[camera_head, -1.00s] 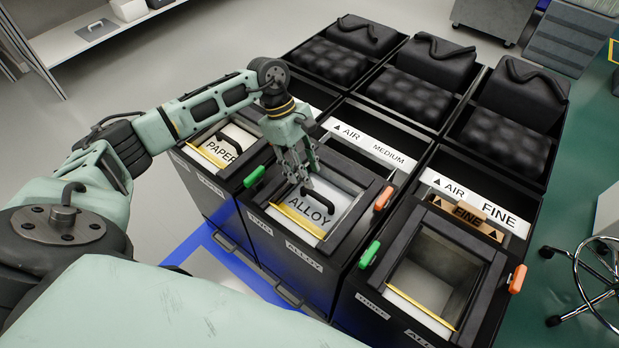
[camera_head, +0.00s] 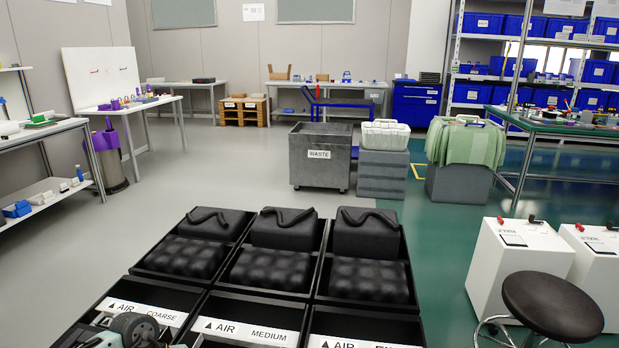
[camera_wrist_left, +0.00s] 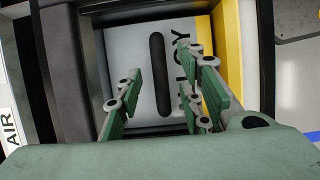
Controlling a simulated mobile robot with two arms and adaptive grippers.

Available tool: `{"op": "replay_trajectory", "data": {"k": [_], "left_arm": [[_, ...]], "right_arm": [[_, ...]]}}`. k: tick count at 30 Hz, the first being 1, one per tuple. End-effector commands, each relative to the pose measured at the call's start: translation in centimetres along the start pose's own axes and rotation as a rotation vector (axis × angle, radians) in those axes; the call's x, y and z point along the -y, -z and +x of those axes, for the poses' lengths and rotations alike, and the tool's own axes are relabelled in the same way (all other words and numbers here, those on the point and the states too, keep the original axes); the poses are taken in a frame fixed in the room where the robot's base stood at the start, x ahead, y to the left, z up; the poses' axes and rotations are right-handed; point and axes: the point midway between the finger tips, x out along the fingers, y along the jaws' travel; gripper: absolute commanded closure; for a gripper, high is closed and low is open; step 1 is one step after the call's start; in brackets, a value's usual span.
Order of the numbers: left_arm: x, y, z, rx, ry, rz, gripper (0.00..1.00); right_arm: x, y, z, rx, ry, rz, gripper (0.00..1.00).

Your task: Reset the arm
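My left gripper (camera_wrist_left: 160,108) shows in the left wrist view, open and empty, with its green-padded fingers spread apart. Beyond the fingers is the pale lid (camera_wrist_left: 180,68) marked ALLOY, with a yellow strip along its right side. The lid's black bar handle (camera_wrist_left: 159,75) appears in the gap between the fingers, with no finger closed on it. In the head view only a part of my left arm (camera_head: 130,328) shows at the bottom left edge; the gripper is out of that view. My right gripper is in neither view.
Black cabinets labelled AIR COARSE (camera_head: 140,312), AIR MEDIUM (camera_head: 245,332) and a partly cut-off third stand in a row with dark padded inserts. A grey waste bin (camera_head: 322,158) stands behind. A stool (camera_head: 552,305) and white boxes (camera_head: 518,260) are at right. Grey floor is clear at left.

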Motion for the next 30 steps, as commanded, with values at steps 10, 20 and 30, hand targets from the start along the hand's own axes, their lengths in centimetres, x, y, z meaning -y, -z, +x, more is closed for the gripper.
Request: {"op": "replay_trajectory", "data": {"k": [10, 20, 30], "left_arm": [[0.0, -0.1, 0.2, -0.001, -0.002, 0.000, 0.65], [0.0, 0.0, 0.4, -0.001, -0.001, 0.000, 0.65], [-0.5, 0.7, -4.2, 0.002, -0.002, -0.004, 0.65]], "right_arm": [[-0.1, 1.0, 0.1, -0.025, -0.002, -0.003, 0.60], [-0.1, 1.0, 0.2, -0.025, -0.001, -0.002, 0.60], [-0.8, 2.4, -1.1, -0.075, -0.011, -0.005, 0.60]]}}
